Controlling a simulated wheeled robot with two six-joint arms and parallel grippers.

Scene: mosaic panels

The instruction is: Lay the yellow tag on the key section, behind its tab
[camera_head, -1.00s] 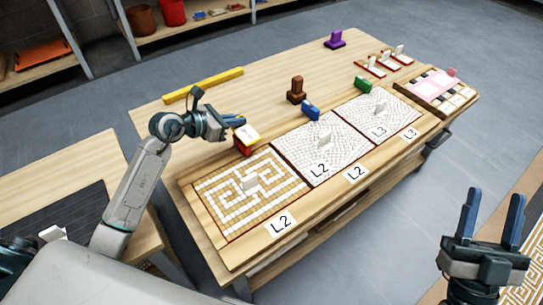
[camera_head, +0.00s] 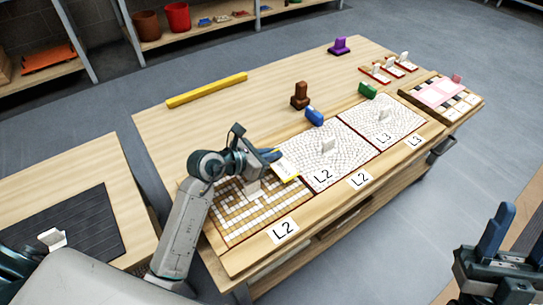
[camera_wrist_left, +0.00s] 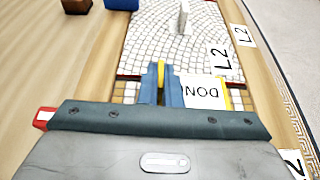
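The key section (camera_head: 245,222) is the left panel, with a white and tan Greek-key pattern. Its white tab (camera_head: 252,189) stands near its middle, just below my left gripper. My left gripper (camera_head: 272,155) is shut on the yellow tag (camera_head: 286,168), a white card with a yellow edge. The tag is near the border with the middle panel. In the left wrist view, yellow shows between the fingers (camera_wrist_left: 160,84), and the card (camera_wrist_left: 203,92) shows upside-down lettering. I cannot tell whether the card touches the panel. My right gripper (camera_head: 512,240) is open and empty.
Two fan-patterned panels (camera_head: 350,168) (camera_head: 380,125) with white tabs lie to the right. Blue (camera_head: 314,117), green (camera_head: 368,90), brown (camera_head: 299,97) and purple (camera_head: 340,46) pieces stand behind. A yellow bar (camera_head: 207,90) lies at the back left. A red-and-white piece (camera_wrist_left: 43,118) sits beside my left gripper.

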